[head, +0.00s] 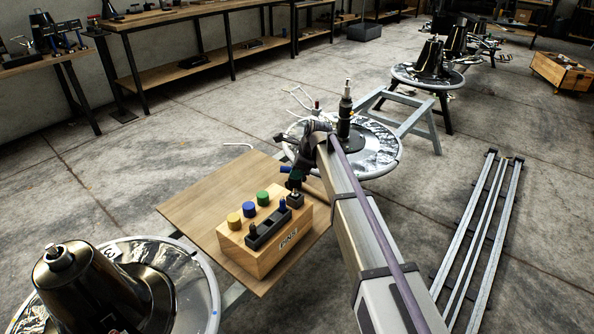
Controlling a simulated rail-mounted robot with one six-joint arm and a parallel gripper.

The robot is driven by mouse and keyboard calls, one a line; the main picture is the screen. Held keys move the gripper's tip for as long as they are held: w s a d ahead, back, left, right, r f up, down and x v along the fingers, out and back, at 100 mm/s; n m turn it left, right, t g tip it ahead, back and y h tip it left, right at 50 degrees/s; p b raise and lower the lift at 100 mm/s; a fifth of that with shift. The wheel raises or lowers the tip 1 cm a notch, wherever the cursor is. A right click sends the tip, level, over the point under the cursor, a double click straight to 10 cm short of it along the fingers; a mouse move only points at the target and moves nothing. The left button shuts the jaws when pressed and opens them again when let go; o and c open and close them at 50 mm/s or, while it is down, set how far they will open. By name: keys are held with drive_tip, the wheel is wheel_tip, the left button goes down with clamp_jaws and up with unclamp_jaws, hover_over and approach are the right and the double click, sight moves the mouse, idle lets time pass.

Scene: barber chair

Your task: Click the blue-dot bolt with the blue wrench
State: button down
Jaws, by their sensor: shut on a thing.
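My gripper (296,183) is at the end of my arm, pointing down over the right end of a wooden block. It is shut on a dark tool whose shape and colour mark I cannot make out. A small blue patch shows at the left of the gripper. A black holder (268,230) on the block carries an upright tool with a blue top (282,204) and one with a yellowish top (252,229). I cannot tell which is the blue wrench. A chair base (381,158) with a round, shiny disc and an upright post stands behind the gripper. No blue-dot bolt can be made out.
The wooden block (262,262) sits on a wooden board (190,213), with yellow, blue and green caps on top. Another chair base (95,290) is at the lower left. Metal rails (480,235) lie on the floor at right. Benches line the back wall.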

drive_tip(key=shift+f+b, duration=0.35)
drive_tip(key=shift+f, duration=0.05)
drive_tip(key=c, duration=0.8)
unclamp_jaws()
drive_tip(key=shift+c, duration=0.2)
drive_tip(key=shift+r, duration=0.1)
drive_tip(key=p+v, duration=1)
drive_tip(key=shift+d+r, duration=0.2)
drive_tip(key=shift+r, duration=0.1)
drive_tip(key=shift+s, duration=0.1)
